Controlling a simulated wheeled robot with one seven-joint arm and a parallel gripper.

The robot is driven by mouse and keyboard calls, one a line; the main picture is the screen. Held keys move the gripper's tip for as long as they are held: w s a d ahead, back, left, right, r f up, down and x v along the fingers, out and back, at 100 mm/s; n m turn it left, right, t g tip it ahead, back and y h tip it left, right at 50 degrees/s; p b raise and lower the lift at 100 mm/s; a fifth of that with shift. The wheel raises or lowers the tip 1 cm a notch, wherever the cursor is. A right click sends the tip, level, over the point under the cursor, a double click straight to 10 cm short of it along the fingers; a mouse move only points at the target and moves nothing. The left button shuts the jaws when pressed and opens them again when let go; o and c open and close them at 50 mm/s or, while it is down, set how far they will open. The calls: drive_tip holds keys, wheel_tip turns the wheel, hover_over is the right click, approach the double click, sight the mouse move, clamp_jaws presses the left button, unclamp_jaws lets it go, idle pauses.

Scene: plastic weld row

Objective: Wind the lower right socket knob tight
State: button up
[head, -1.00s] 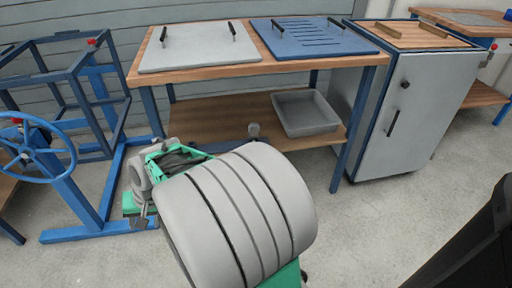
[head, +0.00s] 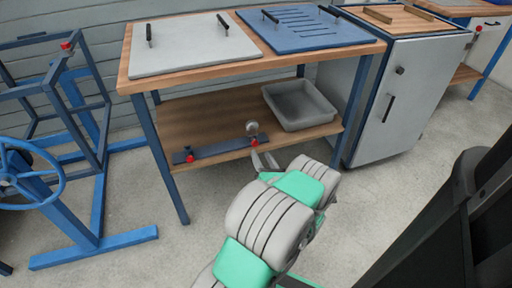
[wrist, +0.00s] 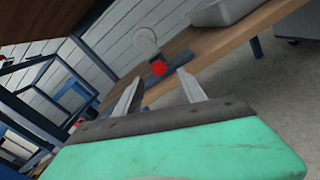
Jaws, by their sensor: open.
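A dark blue bar (head: 222,149) lies along the front of the bench's lower shelf. A pale round disc (head: 252,127) stands just behind the right red knob. My gripper (head: 264,160) is open and empty, just in front of and below the right knob. In the wrist view the right red knob (wrist: 159,68) shows beyond and between my two fingertips (wrist: 158,79), apparently apart from them. The disc (wrist: 145,38) shows above it.
A grey bin (head: 300,105) stands on the lower shelf (head: 200,115), right of the knob. The wooden bench top (head: 125,75) overhangs the shelf. A blue bench leg (head: 168,165) is at left, a grey cabinet (head: 400,110) at right. The floor in front is clear.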

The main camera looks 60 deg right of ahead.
sight(255, 145)
drive_tip(key=b+x, duration=0.1)
drive_tip(key=x, duration=0.4)
drive_tip(key=shift+w+a+f+b, duration=0.1)
drive_tip(key=shift+a+b, duration=0.05)
drive_tip(key=shift+b, duration=0.2)
drive_tip(key=shift+w+d, duration=0.2)
drive_tip(key=shift+d, duration=0.1)
clamp_jaws()
